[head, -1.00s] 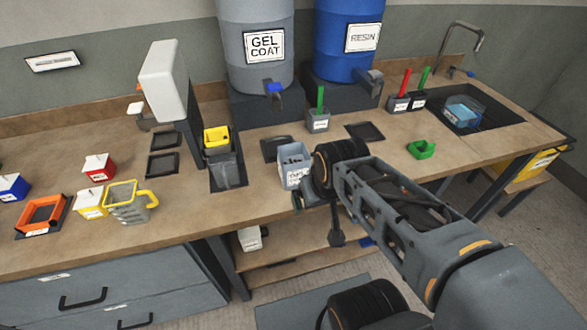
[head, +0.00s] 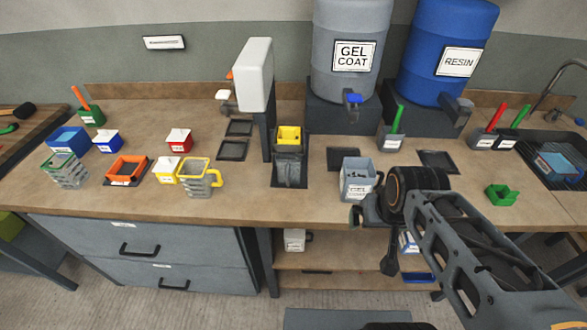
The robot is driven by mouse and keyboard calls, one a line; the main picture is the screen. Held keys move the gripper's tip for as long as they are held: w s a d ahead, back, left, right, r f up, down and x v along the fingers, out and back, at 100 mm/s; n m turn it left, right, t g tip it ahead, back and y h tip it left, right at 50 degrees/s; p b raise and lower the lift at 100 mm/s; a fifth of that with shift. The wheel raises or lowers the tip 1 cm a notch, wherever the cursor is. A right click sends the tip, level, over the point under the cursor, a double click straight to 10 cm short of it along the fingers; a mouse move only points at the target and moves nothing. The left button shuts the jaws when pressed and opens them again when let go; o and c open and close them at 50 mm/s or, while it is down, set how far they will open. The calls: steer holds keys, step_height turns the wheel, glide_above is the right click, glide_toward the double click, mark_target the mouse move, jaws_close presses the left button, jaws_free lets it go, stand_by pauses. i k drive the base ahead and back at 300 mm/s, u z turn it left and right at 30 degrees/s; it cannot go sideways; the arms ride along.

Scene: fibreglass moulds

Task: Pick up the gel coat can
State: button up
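The drum marked GEL COAT (head: 351,45) stands on a dark block at the back of the bench. A small grey open-topped can (head: 357,182) with a white label and dark bits inside stands on the bench in front of it. Its label is too small to read surely, so I cannot tell if it is the gel coat can. My gripper (head: 360,215) is at the bench's front edge, just below and right of this can in the picture. My wrist hides most of the fingers, so their opening and any contact with the can are unclear.
A blue RESIN drum (head: 447,50) stands at the back right. A yellow-topped grey container (head: 289,160), a yellow-handled jug (head: 200,180) and a green tray (head: 501,194) are on the bench. A white jug (head: 294,240) is on the shelf below.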

mark_target(358, 176)
steer(key=z, duration=0.05)
steer(key=k, duration=0.5)
steer(key=u, duration=1.85)
steer(key=i, duration=1.15)
steer(key=z, duration=2.15)
